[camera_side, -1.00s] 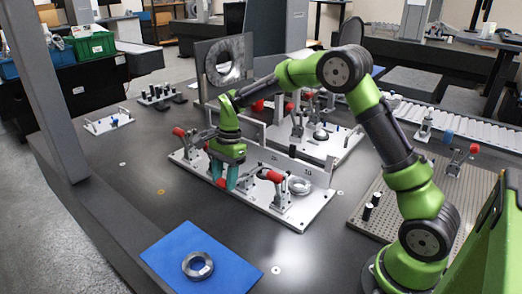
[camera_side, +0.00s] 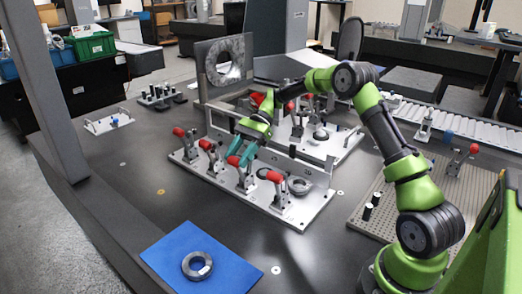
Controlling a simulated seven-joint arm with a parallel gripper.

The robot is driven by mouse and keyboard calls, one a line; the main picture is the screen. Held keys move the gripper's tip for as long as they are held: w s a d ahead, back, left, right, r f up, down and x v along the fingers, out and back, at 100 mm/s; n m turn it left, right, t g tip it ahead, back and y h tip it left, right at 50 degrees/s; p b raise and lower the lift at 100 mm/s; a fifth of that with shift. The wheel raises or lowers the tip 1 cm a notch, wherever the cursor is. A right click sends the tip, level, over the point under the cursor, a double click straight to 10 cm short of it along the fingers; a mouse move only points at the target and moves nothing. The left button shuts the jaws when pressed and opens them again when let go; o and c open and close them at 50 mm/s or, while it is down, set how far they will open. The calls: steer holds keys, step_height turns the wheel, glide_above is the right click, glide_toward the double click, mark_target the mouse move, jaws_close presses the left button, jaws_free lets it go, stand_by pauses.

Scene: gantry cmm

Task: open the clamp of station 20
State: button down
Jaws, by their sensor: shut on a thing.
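A white fixture plate (camera_side: 310,218) carries a row of toggle clamps with red handles. My gripper (camera_side: 239,160) is at the third clamp from the left, with its teal fingers shut on that clamp's red handle (camera_side: 233,161). This handle stands raised. The other red handles, at the first clamp (camera_side: 179,132), second clamp (camera_side: 205,145) and right-end clamp (camera_side: 275,177), also stand up. Station numbers on the back rail are too small to read now, so I cannot tell which clamp is station 20.
A metal ring (camera_side: 299,187) sits at the plate's right end. A second fixture (camera_side: 340,150) and an upright plate with a large ring (camera_side: 225,62) stand behind. A blue mat (camera_side: 175,255) with a ring (camera_side: 197,265) lies in front.

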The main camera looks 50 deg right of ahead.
steer(key=shift+d, duration=0.85)
steer(key=c, duration=0.9)
jaws_free()
steer(key=shift+c, duration=0.2)
steer(key=o, duration=0.4)
steer(key=shift+a, duration=0.2)
steer(key=v, duration=1.2)
steer(key=shift+r, duration=0.1)
